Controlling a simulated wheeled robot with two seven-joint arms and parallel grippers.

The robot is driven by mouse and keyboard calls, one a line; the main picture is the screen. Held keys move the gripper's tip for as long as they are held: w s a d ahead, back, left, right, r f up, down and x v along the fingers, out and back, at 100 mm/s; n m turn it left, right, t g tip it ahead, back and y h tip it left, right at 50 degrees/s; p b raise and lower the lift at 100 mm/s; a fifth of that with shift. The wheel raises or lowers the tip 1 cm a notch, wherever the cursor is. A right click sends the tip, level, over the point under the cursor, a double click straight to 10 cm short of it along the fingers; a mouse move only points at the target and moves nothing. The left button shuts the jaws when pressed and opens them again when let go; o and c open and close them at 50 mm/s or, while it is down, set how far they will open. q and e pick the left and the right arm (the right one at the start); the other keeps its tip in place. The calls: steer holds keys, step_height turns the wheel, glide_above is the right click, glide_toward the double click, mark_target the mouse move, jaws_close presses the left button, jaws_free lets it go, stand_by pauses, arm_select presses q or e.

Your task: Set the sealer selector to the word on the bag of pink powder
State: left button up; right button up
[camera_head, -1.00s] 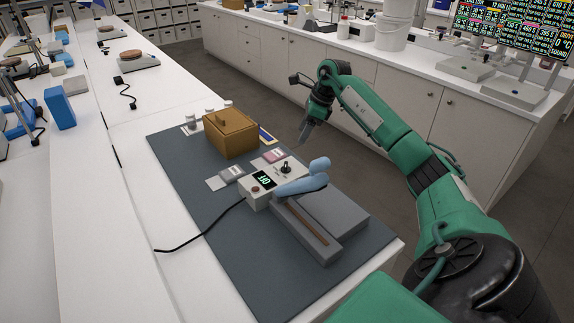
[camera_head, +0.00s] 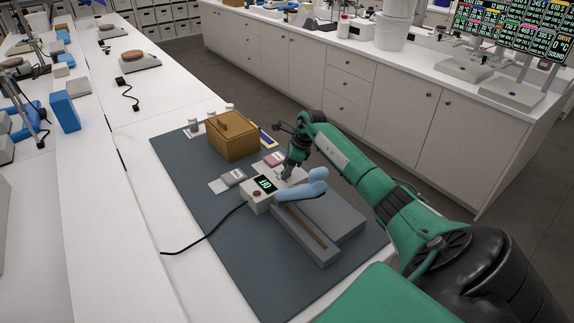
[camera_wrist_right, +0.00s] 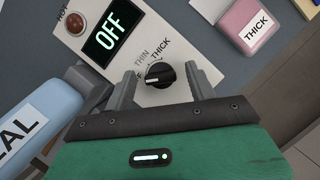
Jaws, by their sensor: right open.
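The pink powder bag (camera_head: 275,158) lies on the mat behind the sealer; in the right wrist view the bag (camera_wrist_right: 240,30) has a white label reading THICK. The sealer's control box (camera_head: 259,201) has a lit display (camera_wrist_right: 106,36) reading OFF. The black selector knob (camera_wrist_right: 160,74) has its white mark towards the left, at the partly hidden OFF label; THIN and THICK are printed around it. My right gripper (camera_head: 288,174) is open over the box, one finger on each side of the knob, with visible gaps. In the head view it hides the knob. My left gripper is out of view.
The sealer's blue lever (camera_head: 302,190) stands close to the gripper. A grey powder bag (camera_head: 233,177), a brown wooden box (camera_head: 233,147) and small jars (camera_head: 211,118) are on the dark mat (camera_head: 190,185). A black cable (camera_head: 212,236) runs left. The mat's front is clear.

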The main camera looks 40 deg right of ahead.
steer(key=c, duration=1)
steer(key=shift+d+f+m+b, duration=0.15)
steer(key=shift+m+b, duration=0.45)
steer(key=shift+b, duration=0.35)
steer(key=shift+m+t+h+b, duration=0.5)
steer(key=shift+m+b, duration=0.55)
steer(key=shift+m, duration=0.05)
steer(key=m, duration=0.1)
steer(key=m+h+b, duration=0.1)
steer(key=m, duration=0.2)
steer(key=shift+a+m+h+b, duration=0.25)
steer(key=shift+m+h+b, duration=0.05)
steer(key=shift+h, duration=0.1)
steer(key=m+h+b, duration=0.1)
steer(key=m, duration=0.2)
steer(key=shift+a+m+b, duration=0.1)
steer(key=shift+m+b, duration=0.2)
steer(key=shift+b, duration=0.05)
steer(key=m+h+b, duration=0.1)
steer(key=m, duration=0.1)
steer(key=m+h+b, duration=0.1)
steer(key=m, duration=0.1)
steer(key=shift+m+g, duration=0.3)
steer(key=shift+w+r+m+g+h+b, duration=0.1)
steer(key=shift+m+g+h+b, duration=0.15)
steer(key=shift+m+b, duration=0.5)
steer(key=shift+r+m+g+h+b, duration=0.1)
steer(key=shift+m+g+h+b, duration=0.15)
steer(key=shift+m, duration=0.9)
